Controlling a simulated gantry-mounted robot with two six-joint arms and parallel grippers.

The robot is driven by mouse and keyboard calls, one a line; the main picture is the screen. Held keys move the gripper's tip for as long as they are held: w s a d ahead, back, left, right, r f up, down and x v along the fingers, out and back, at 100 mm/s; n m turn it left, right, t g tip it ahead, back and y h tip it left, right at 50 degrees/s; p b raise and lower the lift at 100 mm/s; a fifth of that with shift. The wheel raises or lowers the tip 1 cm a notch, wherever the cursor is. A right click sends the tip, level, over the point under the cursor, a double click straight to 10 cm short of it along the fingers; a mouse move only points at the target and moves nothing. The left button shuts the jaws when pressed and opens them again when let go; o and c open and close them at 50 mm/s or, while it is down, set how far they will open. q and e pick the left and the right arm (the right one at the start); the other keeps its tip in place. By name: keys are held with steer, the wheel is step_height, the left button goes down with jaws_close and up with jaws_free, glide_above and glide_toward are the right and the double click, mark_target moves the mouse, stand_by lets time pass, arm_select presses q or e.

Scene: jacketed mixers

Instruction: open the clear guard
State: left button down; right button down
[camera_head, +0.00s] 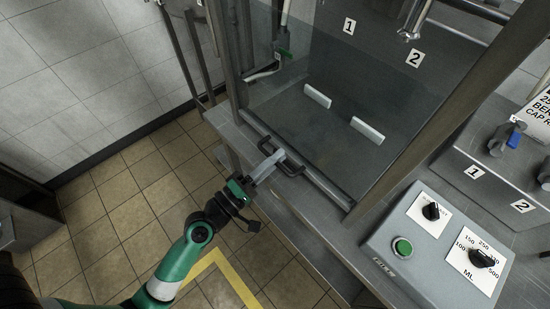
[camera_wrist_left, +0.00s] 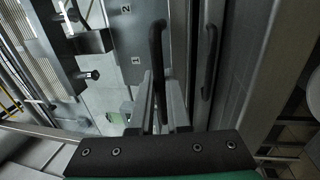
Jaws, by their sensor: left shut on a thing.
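The clear guard (camera_head: 290,100) is a see-through pane between two upright metal posts, with a metal rail along its bottom edge. The pane is down, with its rail low at the bench front. A dark bar handle (camera_head: 291,169) sits on that rail. My left gripper (camera_head: 271,163) reaches it from the front and is shut on the handle. In the left wrist view the dark handle (camera_wrist_left: 157,45) stands between my two grey fingers (camera_wrist_left: 160,95); a second dark bar (camera_wrist_left: 210,60) shows beside it, possibly a reflection. My right gripper is not in view.
Behind the pane, two pale bars (camera_head: 317,96) lie on the grey surface below labels 1 and 2. A control box (camera_head: 433,245) with a green button and dials stands at the right front. Tiled floor is clear at left.

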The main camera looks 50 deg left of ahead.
mark_target(275, 15)
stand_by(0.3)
arm_select(q)
step_height(275, 15, up, 32)
steer(key=p, duration=3.1)
steer(key=shift+r+p, duration=0.1)
steer(key=shift+p, duration=0.25)
steer(key=c, duration=0.9)
jaws_free()
